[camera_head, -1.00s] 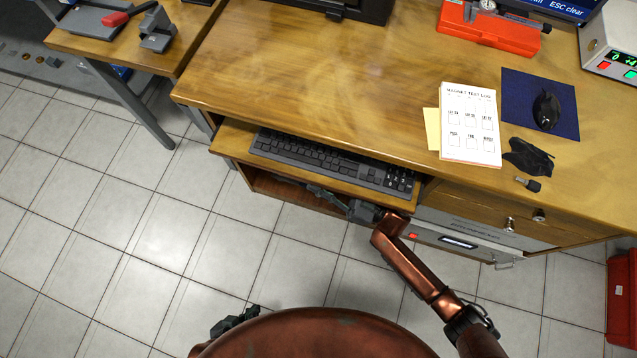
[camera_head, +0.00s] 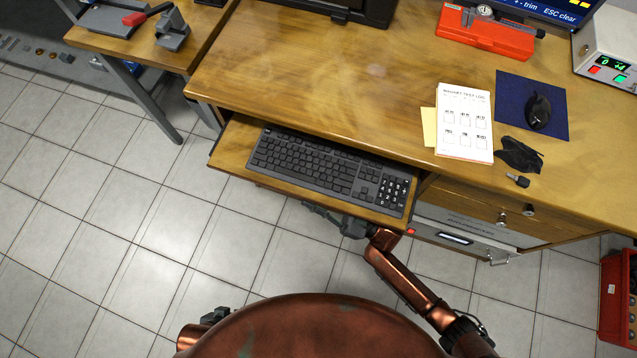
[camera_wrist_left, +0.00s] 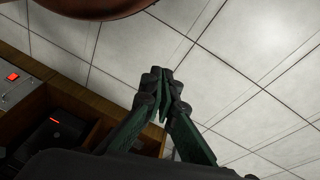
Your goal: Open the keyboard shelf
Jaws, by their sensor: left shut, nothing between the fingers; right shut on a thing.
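The keyboard shelf (camera_head: 226,158) is a wooden board pulled out from under the desk top, with a black keyboard (camera_head: 325,165) lying on it; almost the whole keyboard shows. My right gripper (camera_head: 312,208) is at the shelf's front edge, shut on the shelf; its fingertips are partly hidden under the edge. My left gripper (camera_head: 215,316) is low over the floor near my body, away from the shelf. In the left wrist view the left gripper (camera_wrist_left: 163,78) is shut and empty, with floor tiles behind it.
Drawers (camera_head: 480,210) are right of the shelf. A red bin (camera_head: 615,300) stands at far right. The tiled floor in front is clear.

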